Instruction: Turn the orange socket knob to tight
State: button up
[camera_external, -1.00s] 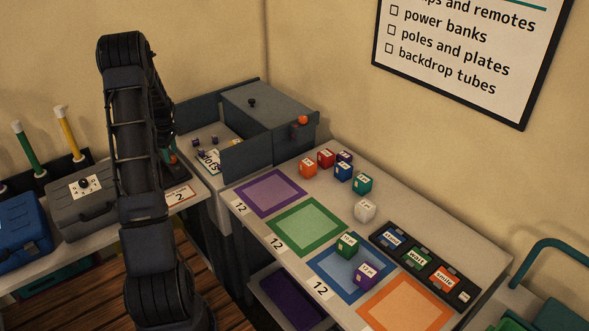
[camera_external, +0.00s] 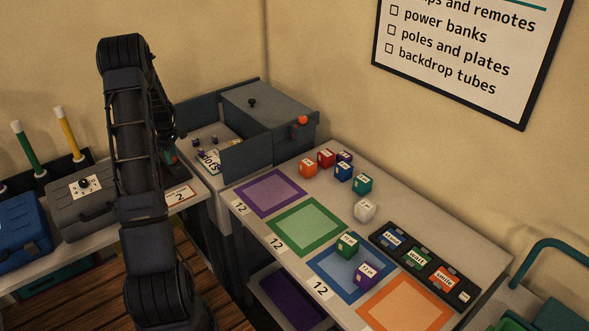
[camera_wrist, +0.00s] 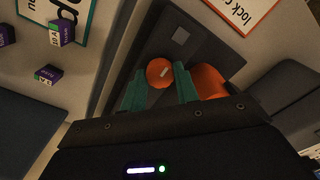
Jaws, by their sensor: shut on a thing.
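In the wrist view the round orange socket knob (camera_wrist: 158,72) has a short pale mark on its face, slanted a little. It sits on a dark panel. My gripper (camera_wrist: 160,86) has its two green fingers on either side of the knob, shut on it. A larger orange part (camera_wrist: 209,82) lies just right of the right finger; I cannot tell what it is. In the external view my arm hides the knob and most of my gripper; only a little green and orange shows beside the arm. I cannot read any tight mark.
An orange-framed label (camera_wrist: 243,12) is at upper right. Several purple blocks (camera_wrist: 61,33) lie at left in the wrist view. A grey case (camera_external: 75,205) and a dark bin (camera_external: 245,155) flank my arm.

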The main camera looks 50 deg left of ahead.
jog(key=shift+m, duration=0.3)
jog(key=m, duration=0.4)
jog(key=shift+m, duration=0.4)
jog(key=m, duration=1.1)
jog(key=shift+m, duration=0.4)
jog(key=m, duration=0.5)
jog(key=shift+m, duration=0.3)
jog(key=o, duration=1)
jog(key=shift+c, duration=0.2)
jog(key=shift+r, duration=0.1)
